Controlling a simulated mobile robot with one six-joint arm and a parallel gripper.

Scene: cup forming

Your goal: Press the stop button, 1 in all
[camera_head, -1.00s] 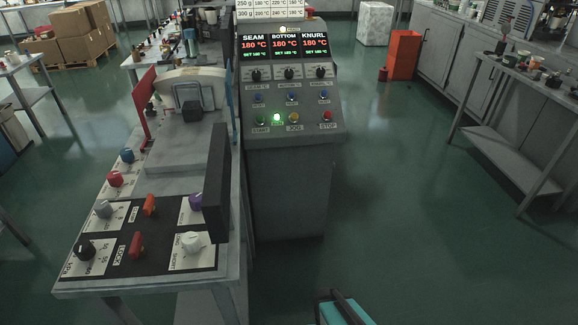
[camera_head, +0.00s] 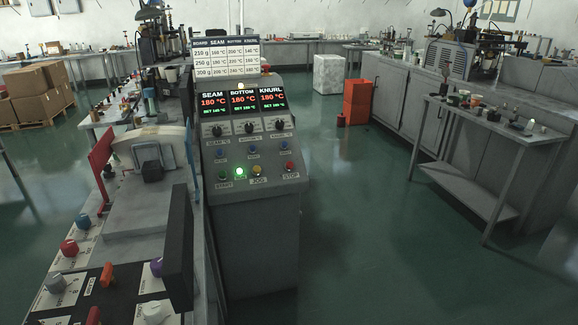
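The red stop button (camera_head: 290,166) is at the right end of the bottom button row on the grey control console (camera_head: 252,235), above a STOP label. Nothing covers the stop button. My gripper is not in view.
A grey machine bench with coloured knobs (camera_head: 69,247) and a dark upright plate (camera_head: 179,247) stands left of the console. Green floor is clear to the right, up to a side table (camera_head: 478,143).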

